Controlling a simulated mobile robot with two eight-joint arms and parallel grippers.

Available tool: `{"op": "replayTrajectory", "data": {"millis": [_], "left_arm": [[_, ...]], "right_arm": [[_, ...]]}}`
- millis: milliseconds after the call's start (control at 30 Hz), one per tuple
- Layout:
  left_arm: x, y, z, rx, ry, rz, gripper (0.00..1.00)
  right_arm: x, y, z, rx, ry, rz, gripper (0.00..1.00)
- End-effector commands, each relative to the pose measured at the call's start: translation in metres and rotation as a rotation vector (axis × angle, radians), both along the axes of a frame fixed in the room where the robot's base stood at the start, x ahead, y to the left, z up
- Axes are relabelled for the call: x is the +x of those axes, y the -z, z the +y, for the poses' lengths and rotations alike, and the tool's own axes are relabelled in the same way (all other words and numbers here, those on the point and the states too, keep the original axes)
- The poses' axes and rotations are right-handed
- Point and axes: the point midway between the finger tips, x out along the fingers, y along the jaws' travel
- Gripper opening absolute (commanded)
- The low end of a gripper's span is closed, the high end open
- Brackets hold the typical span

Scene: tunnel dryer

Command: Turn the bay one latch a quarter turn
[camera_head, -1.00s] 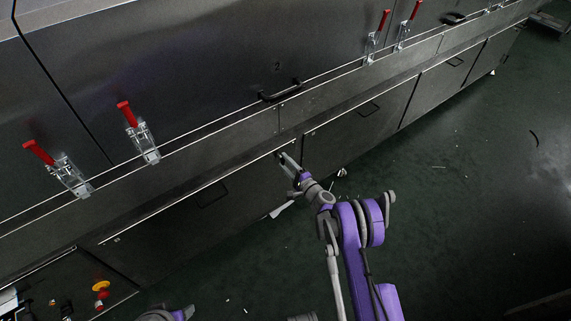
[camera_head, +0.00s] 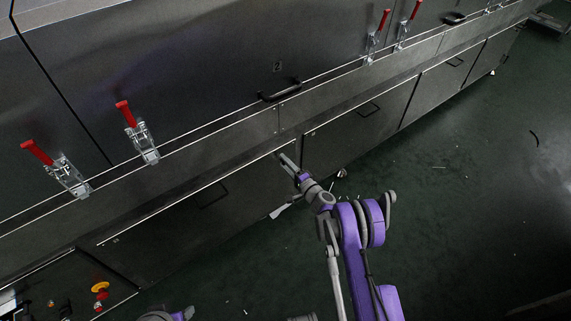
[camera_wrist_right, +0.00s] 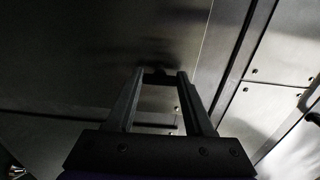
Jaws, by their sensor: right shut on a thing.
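My right gripper (camera_head: 283,157) is at the upper right corner of the low dark panel (camera_head: 165,232) on the dryer's front. In the right wrist view its two fingers (camera_wrist_right: 159,74) point at the panel face, with a small dark latch (camera_wrist_right: 156,77) between their tips. The gripper is shut on this latch. The fingers hide most of it, so its angle is hard to read. In the head view the gripper covers the latch.
Red-handled toggle clamps (camera_head: 138,130) stand along the ledge above. A black handle (camera_head: 280,91) sits on the upper door marked 2. An emergency stop button (camera_head: 100,288) is at the lower left. Dark green floor (camera_head: 460,220) with scattered scraps lies open to the right.

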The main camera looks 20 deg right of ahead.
Motion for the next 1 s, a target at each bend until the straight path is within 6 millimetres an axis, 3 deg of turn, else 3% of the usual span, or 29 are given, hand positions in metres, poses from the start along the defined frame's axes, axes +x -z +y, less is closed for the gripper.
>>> {"op": "replayTrajectory", "data": {"millis": [33, 67, 200, 567, 667, 1000], "left_arm": [[0.000, 0.000, 0.000, 0.000, 0.000, 0.000, 0.50], [0.000, 0.000, 0.000, 0.000, 0.000, 0.000, 0.50], [0.000, 0.000, 0.000, 0.000, 0.000, 0.000, 0.50], [0.000, -0.001, 0.000, 0.000, 0.000, 0.000, 0.50], [0.000, -0.003, 0.000, 0.000, 0.000, -0.001, 0.50], [-0.002, -0.013, 0.000, 0.000, 0.000, -0.004, 0.50]], "right_arm": [[0.000, 0.000, 0.000, -0.002, 0.000, -0.001, 0.00], [0.000, 0.000, 0.000, -0.002, 0.000, -0.001, 0.56], [0.000, 0.000, 0.000, -0.001, 0.000, 0.000, 0.81], [-0.004, 0.000, -0.002, 0.000, 0.001, 0.000, 0.82], [-0.014, -0.001, -0.006, 0.000, 0.001, 0.000, 0.82], [-0.077, -0.001, -0.029, -0.001, 0.002, 0.000, 0.82]]}}
